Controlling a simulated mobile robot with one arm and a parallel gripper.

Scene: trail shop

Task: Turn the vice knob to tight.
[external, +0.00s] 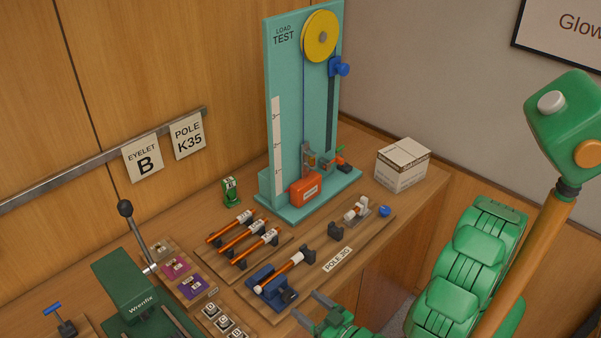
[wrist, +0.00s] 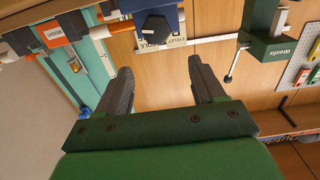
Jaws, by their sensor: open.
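The blue vice (external: 266,277) stands at the front of a wooden board on the bench, with an orange and white pole lying in it. In the wrist view the blue vice (wrist: 172,14) is at the top, and its dark six-sided knob (wrist: 156,29) faces me. The knob's turn setting cannot be read. My gripper (external: 308,306) is in front of the vice at the bench's front edge. In the wrist view my gripper (wrist: 160,72) is open and empty. The knob lies beyond the fingertips, roughly between their lines, apart from them.
A green press (external: 125,280) with a lever stands left of the vice. Several orange poles (external: 240,237) lie behind it. The teal load-test stand (external: 284,120) rises at the back, with a white box (external: 402,164) to its right. A blue ball-like knob (external: 384,211) is at the board's right end.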

